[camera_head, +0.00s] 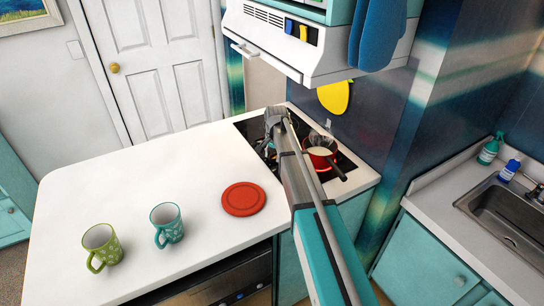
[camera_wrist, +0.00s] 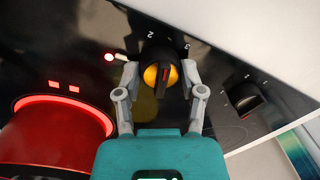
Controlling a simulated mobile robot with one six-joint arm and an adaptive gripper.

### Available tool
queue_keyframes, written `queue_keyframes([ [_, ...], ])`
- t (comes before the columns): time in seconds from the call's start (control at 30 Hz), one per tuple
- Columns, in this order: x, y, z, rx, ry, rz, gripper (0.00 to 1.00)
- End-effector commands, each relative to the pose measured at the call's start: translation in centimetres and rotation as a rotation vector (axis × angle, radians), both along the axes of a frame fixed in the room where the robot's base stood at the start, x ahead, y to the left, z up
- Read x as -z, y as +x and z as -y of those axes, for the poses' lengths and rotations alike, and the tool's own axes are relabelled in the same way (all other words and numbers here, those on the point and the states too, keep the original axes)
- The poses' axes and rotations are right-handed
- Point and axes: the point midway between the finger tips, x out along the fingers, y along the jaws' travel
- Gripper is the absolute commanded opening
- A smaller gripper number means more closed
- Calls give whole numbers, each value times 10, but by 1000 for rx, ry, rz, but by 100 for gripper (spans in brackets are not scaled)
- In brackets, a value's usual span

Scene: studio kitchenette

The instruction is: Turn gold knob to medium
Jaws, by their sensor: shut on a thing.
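The number 2 and another mark are printed above the knob; I cannot tell exactly which setting the bar points to. In the head view my gripper (camera_head: 275,118) is at the cooktop's left part and hides the knob.
A black knob (camera_wrist: 247,99) sits to the right, and a red glowing round area (camera_wrist: 60,130) lies at lower left. A red pot (camera_head: 320,160) stands on the cooktop. A red disc (camera_head: 243,199) and two mugs, green (camera_head: 103,245) and teal (camera_head: 167,224), stand on the white counter. The hood (camera_head: 290,40) hangs above.

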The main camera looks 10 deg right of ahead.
Motion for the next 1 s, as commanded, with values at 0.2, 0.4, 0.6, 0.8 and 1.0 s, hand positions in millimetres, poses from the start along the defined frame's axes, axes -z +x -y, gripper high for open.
queue_keyframes([
  [0.2, 0, -1, 1, -94, -2, -2, 4],
  [0.4, 0, -1, 1, -230, -2, -3, 4],
  [0.6, 0, -1, 1, -353, -3, -4, 4],
  [0.8, 0, -1, 1, -401, -2, -5, 4],
  [1.0, 0, -1, 1, -401, -2, -5, 4],
])
